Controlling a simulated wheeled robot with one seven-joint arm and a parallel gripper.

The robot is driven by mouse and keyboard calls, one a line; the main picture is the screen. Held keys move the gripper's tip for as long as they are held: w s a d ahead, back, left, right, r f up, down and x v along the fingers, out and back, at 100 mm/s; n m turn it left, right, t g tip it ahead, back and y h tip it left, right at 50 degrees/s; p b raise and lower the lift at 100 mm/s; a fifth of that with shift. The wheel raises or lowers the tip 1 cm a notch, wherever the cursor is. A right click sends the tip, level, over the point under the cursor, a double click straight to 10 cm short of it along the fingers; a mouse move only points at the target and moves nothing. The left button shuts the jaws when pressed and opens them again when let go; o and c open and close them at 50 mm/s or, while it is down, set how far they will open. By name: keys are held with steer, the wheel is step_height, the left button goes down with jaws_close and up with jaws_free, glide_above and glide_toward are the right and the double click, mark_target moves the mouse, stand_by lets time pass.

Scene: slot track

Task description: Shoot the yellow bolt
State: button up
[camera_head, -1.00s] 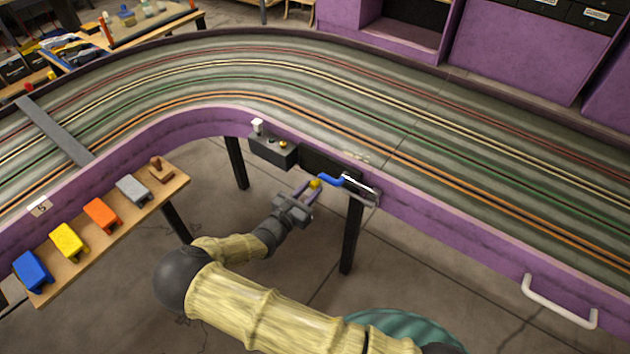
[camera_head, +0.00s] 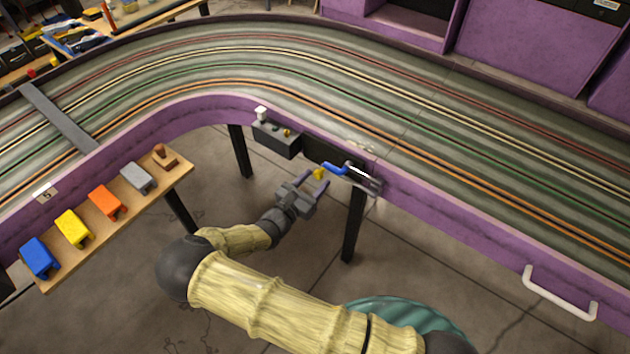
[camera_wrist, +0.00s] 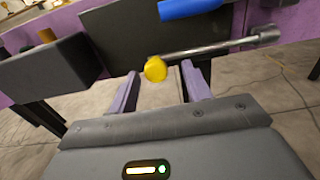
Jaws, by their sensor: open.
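The yellow bolt knob (camera_head: 319,173) sits under the purple track edge, beside a blue handle (camera_head: 335,168). In the wrist view the round yellow knob (camera_wrist: 156,69) is on the end of a slim metal rod (camera_wrist: 215,48) that runs to the right. The blue handle (camera_wrist: 190,8) is just above it. My gripper (camera_head: 315,182) is open, with its purple fingers either side of the knob in the picture. In the wrist view the gripper (camera_wrist: 160,75) shows a gap on both sides of the knob, and no contact is visible.
A grey box (camera_head: 276,138) with small knobs hangs left of the black panel. A black table leg (camera_head: 353,225) stands close to my gripper's right. A wooden shelf (camera_head: 115,225) with coloured blocks is at left. A white handle (camera_head: 560,293) is at lower right.

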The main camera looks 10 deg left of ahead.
steer(key=v, duration=1.7)
steer(key=shift+d, duration=0.15)
steer(key=d+r+m+g+y, duration=0.2)
steer(key=d+r+m+g, duration=0.2)
steer(key=d+m+g, duration=0.55)
steer(key=d+r+m+g+y, duration=0.2)
steer(key=d+r+m+g, duration=0.4)
steer(key=d+m, duration=0.65)
steer(key=s+d+r+m+t+y, duration=0.2)
steer(key=s+d+r+m+y, duration=0.25)
steer(key=d+r+m, duration=0.4)
steer(key=w+p+v, duration=0.3)
steer(key=p+v, duration=1.3)
steer(key=shift+w+d+r, duration=0.3)
steer(key=shift+w+d, duration=0.2)
steer(key=shift+d, duration=0.15)
